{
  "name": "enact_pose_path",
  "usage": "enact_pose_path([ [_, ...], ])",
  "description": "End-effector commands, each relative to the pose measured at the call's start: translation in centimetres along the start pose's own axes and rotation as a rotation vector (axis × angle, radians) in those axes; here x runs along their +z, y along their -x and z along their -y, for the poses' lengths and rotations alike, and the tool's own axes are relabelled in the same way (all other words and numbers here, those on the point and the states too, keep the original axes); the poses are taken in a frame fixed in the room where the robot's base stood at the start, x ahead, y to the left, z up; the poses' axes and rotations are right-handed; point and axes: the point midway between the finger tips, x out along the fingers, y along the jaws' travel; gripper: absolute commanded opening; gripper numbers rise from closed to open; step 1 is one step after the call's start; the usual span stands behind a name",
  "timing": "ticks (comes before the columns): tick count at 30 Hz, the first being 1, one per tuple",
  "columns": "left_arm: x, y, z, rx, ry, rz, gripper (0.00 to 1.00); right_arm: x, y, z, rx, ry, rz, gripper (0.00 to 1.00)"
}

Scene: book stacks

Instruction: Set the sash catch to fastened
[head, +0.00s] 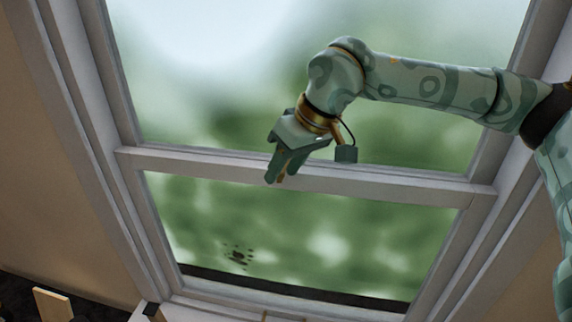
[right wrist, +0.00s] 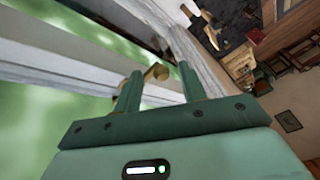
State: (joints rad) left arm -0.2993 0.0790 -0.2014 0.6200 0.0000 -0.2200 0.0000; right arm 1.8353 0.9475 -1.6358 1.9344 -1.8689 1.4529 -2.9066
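The brass sash catch (right wrist: 156,73) shows in the right wrist view as a rounded knob and short arm on the light window rail (right wrist: 75,82). My right gripper (right wrist: 160,88) has its two green fingers apart, with the knob in the gap between them; I cannot tell if either finger touches it. In the head view my right gripper (head: 284,172) is at the window's middle rail (head: 400,184), left of the rail's centre, pointing down. It hides most of the catch there, so whether the catch is fastened cannot be told. My left gripper is not in view.
The upper pane (head: 230,80) and lower pane (head: 320,230) fill the frame, with dark spots (head: 237,255) on the lower one. The side frame (head: 75,120) slants at left. A pale flat block (head: 52,304) lies at lower left. The rail right of my gripper is clear.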

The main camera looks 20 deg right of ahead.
Motion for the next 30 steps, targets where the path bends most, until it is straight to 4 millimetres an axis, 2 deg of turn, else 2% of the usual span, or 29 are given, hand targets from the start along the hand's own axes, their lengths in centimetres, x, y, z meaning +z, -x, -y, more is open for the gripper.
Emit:
enact_pose_path([
  [5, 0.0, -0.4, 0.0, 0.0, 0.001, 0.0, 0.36, 0.0, 0.9, 0.0, 0.001, 0.0, -0.003, 0.41],
  [8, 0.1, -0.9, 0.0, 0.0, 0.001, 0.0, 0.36, 0.0, 2.6, -0.1, 0.0, -0.001, -0.005, 0.41],
  [11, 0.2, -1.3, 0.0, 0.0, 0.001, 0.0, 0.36, -0.1, 5.3, -0.1, 0.001, -0.001, -0.007, 0.41],
  [12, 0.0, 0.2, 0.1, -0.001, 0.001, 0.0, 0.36, -0.3, 7.2, 0.0, 0.002, -0.002, -0.004, 0.41],
  [13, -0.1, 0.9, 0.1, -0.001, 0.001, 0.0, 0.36, -0.3, 8.3, 0.1, 0.003, -0.001, -0.006, 0.41],
  [16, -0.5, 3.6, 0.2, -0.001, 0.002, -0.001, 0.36, -0.5, 10.7, 0.1, 0.002, -0.001, -0.003, 0.41],
  [30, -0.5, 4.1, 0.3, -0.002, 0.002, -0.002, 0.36, 0.0, 12.0, 0.0, 0.002, -0.002, -0.002, 0.41],
])
